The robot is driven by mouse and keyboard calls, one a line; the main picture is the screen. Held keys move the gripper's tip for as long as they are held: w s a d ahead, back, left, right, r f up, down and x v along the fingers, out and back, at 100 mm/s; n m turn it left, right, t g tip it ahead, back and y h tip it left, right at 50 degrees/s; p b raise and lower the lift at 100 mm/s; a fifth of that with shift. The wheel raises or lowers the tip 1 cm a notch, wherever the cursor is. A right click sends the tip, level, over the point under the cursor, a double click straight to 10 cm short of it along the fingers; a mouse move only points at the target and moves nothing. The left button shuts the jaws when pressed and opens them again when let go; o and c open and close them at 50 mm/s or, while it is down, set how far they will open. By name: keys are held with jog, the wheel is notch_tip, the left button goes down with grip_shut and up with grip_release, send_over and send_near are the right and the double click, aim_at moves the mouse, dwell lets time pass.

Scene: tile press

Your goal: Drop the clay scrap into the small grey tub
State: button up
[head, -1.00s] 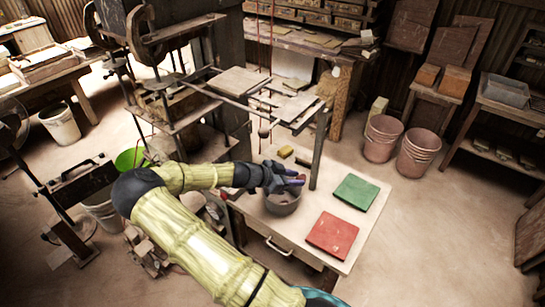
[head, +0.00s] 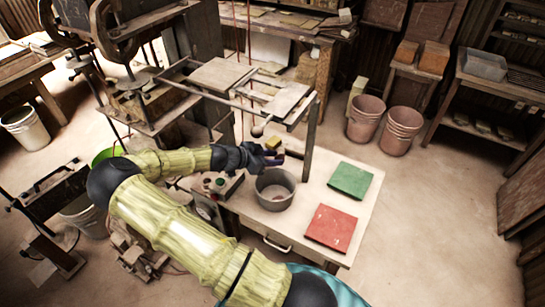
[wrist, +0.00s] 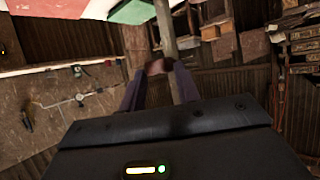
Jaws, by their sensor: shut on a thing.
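My gripper (head: 277,158) is shut on a small reddish-brown lump, the clay scrap (wrist: 156,66), which shows between the purple fingertips in the wrist view. In the head view the fingers hide most of the scrap. The small grey tub (head: 262,196) stands upright on the white table, with its open top facing up. My gripper appears just beyond and above its far rim, apart from it. A reddish patch shows inside the tub; I cannot tell what it is.
A yellow block (head: 272,143) and a dark brown piece (head: 295,153) lie behind the tub. A green slab (head: 350,180) and a red slab (head: 331,228) lie to its right. A press post (head: 309,140) rises close to my gripper's right.

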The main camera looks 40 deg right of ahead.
notch_tip(320, 180, down, 6)
jog(key=b, duration=0.1)
jog(key=shift+b, duration=0.3)
jog(key=shift+w, duration=0.1)
jog(key=o, duration=1)
jog(key=shift+o, duration=0.2)
jog(key=b+v, duration=0.5)
jog(key=v, duration=1.2)
jog(key=shift+a+b, duration=0.2)
jog(key=shift+b, duration=0.1)
